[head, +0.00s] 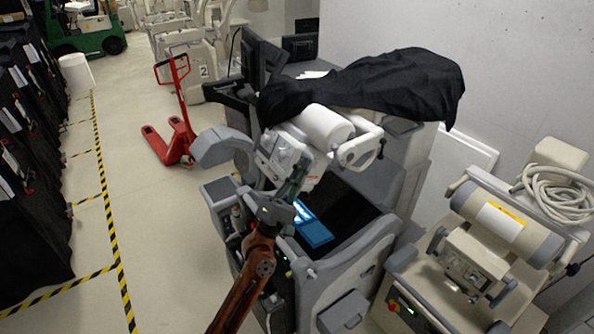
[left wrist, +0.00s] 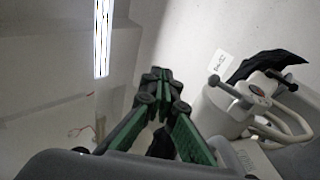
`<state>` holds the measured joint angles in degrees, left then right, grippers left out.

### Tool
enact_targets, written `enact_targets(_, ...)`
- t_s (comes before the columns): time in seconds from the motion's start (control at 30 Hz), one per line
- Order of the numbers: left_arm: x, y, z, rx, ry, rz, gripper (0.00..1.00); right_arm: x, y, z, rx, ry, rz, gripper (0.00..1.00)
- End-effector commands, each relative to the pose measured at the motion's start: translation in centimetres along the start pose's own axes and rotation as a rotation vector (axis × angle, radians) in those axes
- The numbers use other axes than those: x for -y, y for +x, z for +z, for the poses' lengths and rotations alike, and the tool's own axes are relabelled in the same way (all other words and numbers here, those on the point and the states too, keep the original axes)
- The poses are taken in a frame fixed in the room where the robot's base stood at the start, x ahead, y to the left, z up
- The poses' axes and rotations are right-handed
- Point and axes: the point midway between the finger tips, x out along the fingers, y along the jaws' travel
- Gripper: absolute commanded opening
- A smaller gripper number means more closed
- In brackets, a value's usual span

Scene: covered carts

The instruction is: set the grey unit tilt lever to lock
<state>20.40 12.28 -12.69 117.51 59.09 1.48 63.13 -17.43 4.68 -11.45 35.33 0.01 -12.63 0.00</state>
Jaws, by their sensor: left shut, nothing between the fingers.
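The grey unit (head: 325,275) is a grey cart in the middle of the head view, with a white cylindrical head part (head: 322,127) on top. My left gripper (head: 301,168) is in front of the white panel below that cylinder. Its fingers are closed and empty, also in the left wrist view (left wrist: 161,76). I cannot tell whether it touches the unit. In the left wrist view, a white housing (left wrist: 212,112) with dark-ended handles (left wrist: 232,92) is right of the fingers, apart from them. I cannot tell which part is the tilt lever or how it is set. My right gripper is not in view.
A black cloth (head: 385,82) covers the unit's top. A beige machine with a coiled hose (head: 560,195) stands close on the right. A red pallet jack (head: 172,142) is behind left.

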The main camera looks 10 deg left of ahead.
Motion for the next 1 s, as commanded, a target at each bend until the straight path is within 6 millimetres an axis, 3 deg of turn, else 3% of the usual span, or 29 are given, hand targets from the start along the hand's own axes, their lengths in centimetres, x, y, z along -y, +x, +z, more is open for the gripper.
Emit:
enact_targets(0.23,-1.5,-1.5,0.2,0.000,-0.002,0.001,0.00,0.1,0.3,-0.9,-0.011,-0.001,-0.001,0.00)
enact_targets(0.73,-1.3,-1.7,0.3,0.003,0.004,-0.007,0.00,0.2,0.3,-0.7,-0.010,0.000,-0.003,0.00)
enact_targets(0.87,1.0,-4.0,0.3,0.012,0.110,-0.103,0.00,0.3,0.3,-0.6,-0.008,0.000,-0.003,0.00)
enact_targets(0.97,4.7,-8.2,0.1,0.037,0.283,-0.269,0.00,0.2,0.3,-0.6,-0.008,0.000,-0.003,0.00)
enact_targets(1.0,6.4,-10.4,-0.2,0.052,0.362,-0.351,0.00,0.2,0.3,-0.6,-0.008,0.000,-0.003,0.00)
